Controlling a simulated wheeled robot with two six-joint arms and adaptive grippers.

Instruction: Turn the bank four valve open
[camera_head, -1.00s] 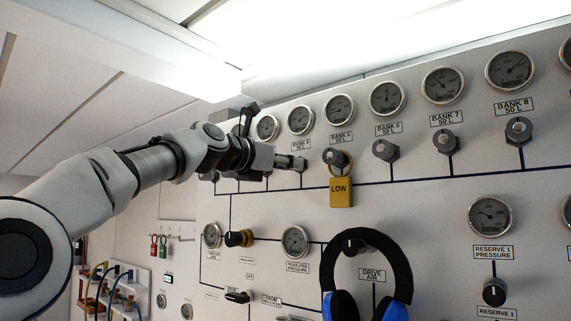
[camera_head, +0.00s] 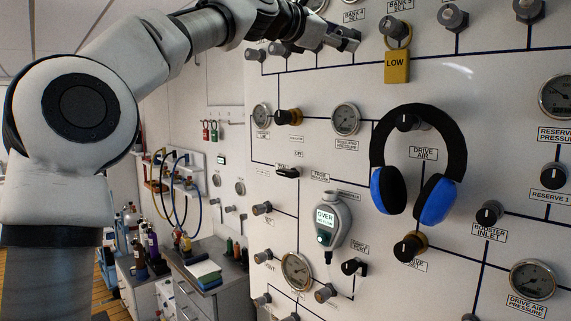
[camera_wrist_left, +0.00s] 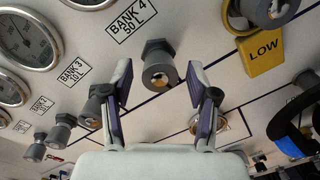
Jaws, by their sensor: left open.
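The bank four valve (camera_wrist_left: 158,65) is a grey knob with a brass-coloured centre below the BANK 4 label (camera_wrist_left: 130,20) in the left wrist view. My left gripper (camera_wrist_left: 160,75) is open, its two fingers on either side of the valve in that picture. I cannot tell whether they touch it or how deep they reach. In the head view, my left gripper (camera_head: 345,38) is at the top, below the BANK 4 label (camera_head: 353,15), and hides most of the valve. My right gripper is not in view.
A yellow LOW tag (camera_head: 396,66) hangs from the neighbouring valve on the right. The bank three valve (camera_wrist_left: 97,103) is close on the left. Blue-black headphones (camera_head: 420,160) and a green-screened meter (camera_head: 329,220) hang lower on the panel.

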